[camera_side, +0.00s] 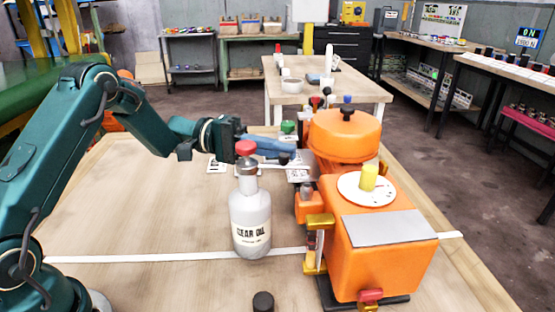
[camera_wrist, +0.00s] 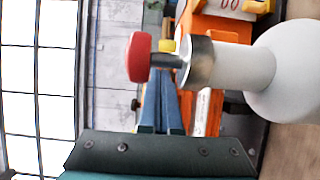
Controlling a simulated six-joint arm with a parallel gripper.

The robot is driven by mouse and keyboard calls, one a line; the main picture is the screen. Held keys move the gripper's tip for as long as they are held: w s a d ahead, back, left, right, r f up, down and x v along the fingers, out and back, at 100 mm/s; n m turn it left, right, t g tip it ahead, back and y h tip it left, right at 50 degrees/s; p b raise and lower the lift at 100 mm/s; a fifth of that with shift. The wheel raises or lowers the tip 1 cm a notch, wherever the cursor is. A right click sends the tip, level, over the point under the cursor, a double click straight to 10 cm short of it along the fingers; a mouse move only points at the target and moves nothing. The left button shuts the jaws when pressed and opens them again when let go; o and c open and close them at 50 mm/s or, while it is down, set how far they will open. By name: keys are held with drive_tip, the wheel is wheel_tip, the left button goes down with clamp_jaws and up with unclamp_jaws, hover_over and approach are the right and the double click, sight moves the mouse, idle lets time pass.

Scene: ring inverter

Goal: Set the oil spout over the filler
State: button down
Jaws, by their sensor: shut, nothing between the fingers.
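A white bottle labelled "GEAR OIL" (camera_side: 250,215) stands upright on the bench, left of the orange machine (camera_side: 385,255). Its neck has a metal collar with a red-topped spout (camera_side: 246,148). In the wrist view the bottle (camera_wrist: 290,70) lies sideways in the picture, with its red tip (camera_wrist: 138,57) at the left. My gripper (camera_side: 290,148) is shut and empty, its blue fingers extending to the right behind the bottle's top. The fingers also show in the wrist view (camera_wrist: 161,90), partly hidden by the spout. I cannot tell which fitting on the machine is the filler.
A round orange housing with a black knob (camera_side: 346,114) and a white dial with a yellow knob (camera_side: 368,178) rise from the machine. A dark cap (camera_side: 263,301) is at the front. Small items lie behind the bottle. The bench's left part is clear.

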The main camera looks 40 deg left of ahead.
drive_tip(key=shift+s+d+m+g, duration=0.45)
drive_tip(key=shift+d+m+g, duration=0.15)
drive_tip(key=shift+d+g, duration=0.25)
drive_tip(key=shift+w, duration=0.15)
